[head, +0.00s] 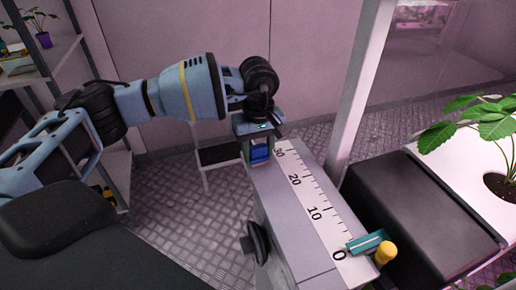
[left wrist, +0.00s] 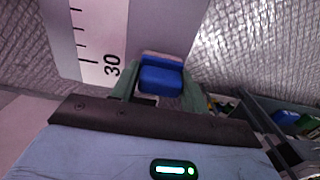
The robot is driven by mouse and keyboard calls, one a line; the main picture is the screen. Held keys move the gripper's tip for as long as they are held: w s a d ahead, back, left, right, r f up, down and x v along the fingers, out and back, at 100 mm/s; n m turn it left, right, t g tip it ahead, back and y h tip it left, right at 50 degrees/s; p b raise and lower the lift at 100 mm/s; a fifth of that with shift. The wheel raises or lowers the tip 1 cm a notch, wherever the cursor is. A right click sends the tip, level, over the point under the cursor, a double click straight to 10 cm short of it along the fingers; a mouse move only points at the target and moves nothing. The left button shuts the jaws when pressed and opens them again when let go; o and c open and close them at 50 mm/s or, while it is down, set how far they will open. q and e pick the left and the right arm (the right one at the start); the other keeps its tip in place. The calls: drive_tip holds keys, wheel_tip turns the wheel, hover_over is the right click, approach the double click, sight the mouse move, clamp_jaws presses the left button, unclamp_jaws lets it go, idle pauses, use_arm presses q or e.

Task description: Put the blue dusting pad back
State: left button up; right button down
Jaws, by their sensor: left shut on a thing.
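My left gripper (head: 259,150) is shut on the blue dusting pad (head: 260,152). It holds the pad at the far end of a grey beam with a white ruler strip (head: 311,195), by the 30 mark. The pad also shows in the left wrist view (left wrist: 162,80), between the green fingers, with a pale band along its top. I cannot tell whether the pad touches the beam's end. My right gripper is not in view.
A teal block (head: 366,242) and a yellow knob (head: 386,252) are at the ruler's 0 end. A black box (head: 420,205) and a white planter with a strawberry plant (head: 497,125) stand to the right. A shelf rack (head: 45,80) is at the left. A pale post (head: 362,85) rises behind the beam.

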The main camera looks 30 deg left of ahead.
sight(258, 146)
use_arm(q)
drive_tip(key=o, duration=0.9)
wheel_tip(258, 146, up, 12)
drive_tip(key=shift+r+b, duration=0.1)
drive_tip(key=shift+b, duration=0.3)
